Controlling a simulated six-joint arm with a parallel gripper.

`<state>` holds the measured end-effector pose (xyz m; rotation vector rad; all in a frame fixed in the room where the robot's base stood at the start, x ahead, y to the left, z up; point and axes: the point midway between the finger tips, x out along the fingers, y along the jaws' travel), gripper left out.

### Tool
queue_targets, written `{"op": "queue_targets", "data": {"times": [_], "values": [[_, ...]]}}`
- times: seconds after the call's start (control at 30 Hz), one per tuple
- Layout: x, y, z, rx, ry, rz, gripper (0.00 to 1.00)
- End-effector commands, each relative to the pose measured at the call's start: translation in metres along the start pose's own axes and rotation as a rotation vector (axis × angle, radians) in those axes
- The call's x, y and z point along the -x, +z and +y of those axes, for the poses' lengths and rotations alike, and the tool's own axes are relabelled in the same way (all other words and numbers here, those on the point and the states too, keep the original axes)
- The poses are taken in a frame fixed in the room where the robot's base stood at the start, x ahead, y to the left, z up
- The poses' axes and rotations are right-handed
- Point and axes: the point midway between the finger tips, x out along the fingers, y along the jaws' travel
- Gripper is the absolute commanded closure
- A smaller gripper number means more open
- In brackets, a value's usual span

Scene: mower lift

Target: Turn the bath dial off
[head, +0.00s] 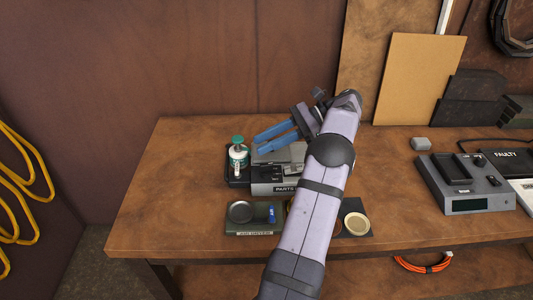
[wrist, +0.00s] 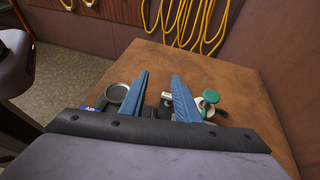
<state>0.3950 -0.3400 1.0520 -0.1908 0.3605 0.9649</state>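A grey box with a front label reading "PARTS" (head: 262,188) stands on the bench, partly behind my arm; I take it to be the bath.
A green-capped bottle (head: 238,157) stands in a dark tray at the box's left. A dark green unit (head: 240,228) with a round dish is in front. A round pale-topped item (head: 356,223) and a grey device (head: 466,205) are to the right. The bench's left end (head: 160,190) is clear.

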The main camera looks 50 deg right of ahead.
Motion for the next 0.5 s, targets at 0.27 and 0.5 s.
{"op": "queue_targets", "data": {"times": [0.27,0.5], "values": [[0.0050,0.0125,0.0001,0.000,0.000,0.000,0.71],[0.0050,0.0127,0.0001,0.000,0.000,-0.001,0.71]]}}
